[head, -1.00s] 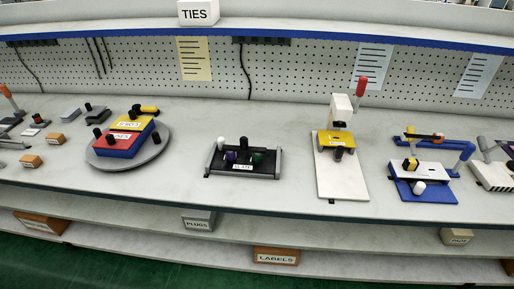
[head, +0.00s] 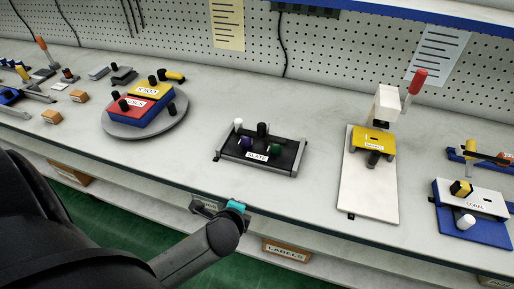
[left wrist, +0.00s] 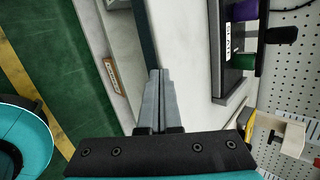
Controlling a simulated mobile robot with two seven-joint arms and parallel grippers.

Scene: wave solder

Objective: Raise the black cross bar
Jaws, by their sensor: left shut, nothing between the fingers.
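A dark fixture labelled SLATE (head: 262,152) lies mid-table, with grey side rails, a black upright knob (head: 262,130), and white, purple and green knobs. I cannot tell for certain which part is the black cross bar. The fixture also shows at the upper right of the left wrist view (left wrist: 217,75). My left gripper (left wrist: 160,72) is shut and empty near the table's front edge, apart from the fixture. In the head view, my left arm with its teal part is in front of the table edge; its fingers are hidden. My right gripper is not in view.
A grey turntable (head: 120,131) with red and yellow blocks stands left. A white stand (head: 370,190) with a red-handled lever stands right of the SLATE fixture, and a blue fixture (head: 470,232) is farther right. The table front between turntable and white stand is largely clear.

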